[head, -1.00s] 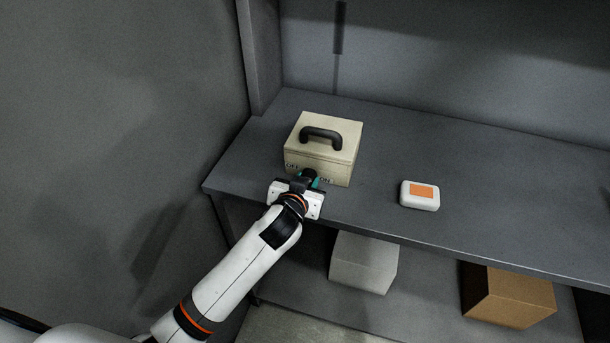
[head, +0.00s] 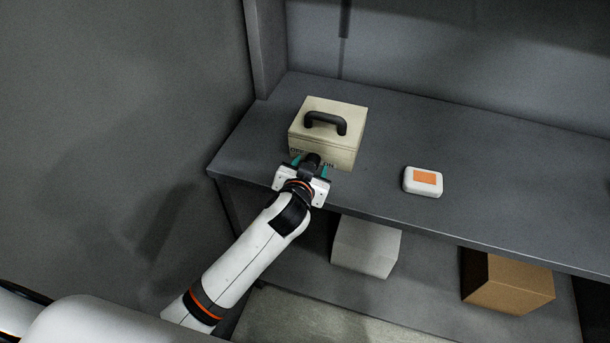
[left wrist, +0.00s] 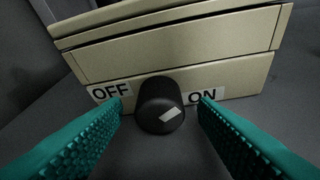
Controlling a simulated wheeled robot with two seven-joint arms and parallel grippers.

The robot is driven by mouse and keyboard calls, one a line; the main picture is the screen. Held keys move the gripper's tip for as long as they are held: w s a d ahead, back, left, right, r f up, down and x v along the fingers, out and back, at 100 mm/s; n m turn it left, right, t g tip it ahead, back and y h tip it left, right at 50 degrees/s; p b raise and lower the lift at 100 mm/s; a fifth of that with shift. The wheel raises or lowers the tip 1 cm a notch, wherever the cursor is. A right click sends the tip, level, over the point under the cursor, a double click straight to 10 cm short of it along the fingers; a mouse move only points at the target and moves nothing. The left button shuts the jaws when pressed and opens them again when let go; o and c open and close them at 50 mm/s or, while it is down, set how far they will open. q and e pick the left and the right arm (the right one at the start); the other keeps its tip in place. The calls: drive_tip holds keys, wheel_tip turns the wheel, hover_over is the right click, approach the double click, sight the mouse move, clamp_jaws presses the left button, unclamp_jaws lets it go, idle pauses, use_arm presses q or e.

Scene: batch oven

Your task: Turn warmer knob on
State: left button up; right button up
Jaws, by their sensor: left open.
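The warmer is a beige box (head: 330,115) with a black handle on its lid, on the grey shelf. Its black round knob (left wrist: 161,104) sticks out of the front face between the OFF label (left wrist: 109,93) and the ON label (left wrist: 203,97). The white mark on the knob lies right of its centre and slants up toward the ON side. My left gripper (head: 311,167) is open at the box front; its teal fingers stand on either side of the knob, with gaps visible in the left wrist view. My right gripper is not in view.
A white rounded case with an orange top (head: 423,181) lies on the shelf (head: 490,190) to the right. A light grey box (head: 366,247) and a brown box (head: 508,284) stand on the lower level. A wall is at the left. The shelf is clear further right.

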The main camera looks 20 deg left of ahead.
use_arm(q)
drive_tip(key=v, duration=1.1)
drive_tip(key=shift+s+b, duration=0.2)
drive_tip(key=shift+b, duration=0.25)
drive_tip(key=shift+r, duration=0.1)
